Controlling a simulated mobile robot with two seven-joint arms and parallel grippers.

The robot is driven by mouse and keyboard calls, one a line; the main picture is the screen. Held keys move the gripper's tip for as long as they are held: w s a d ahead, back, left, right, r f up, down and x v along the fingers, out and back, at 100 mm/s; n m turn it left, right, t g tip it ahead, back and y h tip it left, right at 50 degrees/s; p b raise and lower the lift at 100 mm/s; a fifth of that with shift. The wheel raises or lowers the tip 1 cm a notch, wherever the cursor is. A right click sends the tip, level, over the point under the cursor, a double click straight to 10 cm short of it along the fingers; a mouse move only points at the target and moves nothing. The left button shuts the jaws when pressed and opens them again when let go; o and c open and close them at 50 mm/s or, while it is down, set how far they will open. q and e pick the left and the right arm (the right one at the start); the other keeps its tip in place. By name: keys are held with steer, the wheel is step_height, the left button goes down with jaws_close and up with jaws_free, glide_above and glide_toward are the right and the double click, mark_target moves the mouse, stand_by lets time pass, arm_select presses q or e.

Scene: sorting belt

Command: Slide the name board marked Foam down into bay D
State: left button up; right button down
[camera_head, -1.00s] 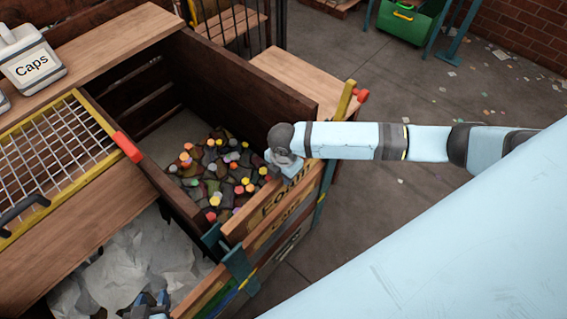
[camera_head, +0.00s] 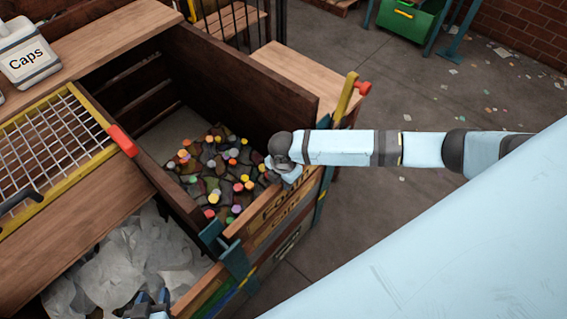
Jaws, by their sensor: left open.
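The Foam name board (camera_head: 285,205) stands upright in the front of a wooden bay, above another board whose lettering I can only partly read. Its lettering is partly blurred. The bay's own letter is not visible. My right gripper (camera_head: 285,172) is at the board's top edge, near its middle. Its fingertips are too hidden to tell whether they are shut on the board.
The bay behind the board holds dark bottles with coloured caps (camera_head: 225,165). The bay to the left holds crumpled pale sheets (camera_head: 130,260). Teal posts (camera_head: 238,260) flank the boards. A yellow-framed wire grid (camera_head: 55,150) and a Caps container (camera_head: 28,55) are at left.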

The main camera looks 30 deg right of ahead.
steer(key=shift+f, duration=0.55)
steer(key=c, duration=0.8)
jaws_free()
steer(key=shift+f, duration=0.1)
step_height(320, 180, up, 14)
steer(key=shift+b, duration=0.5)
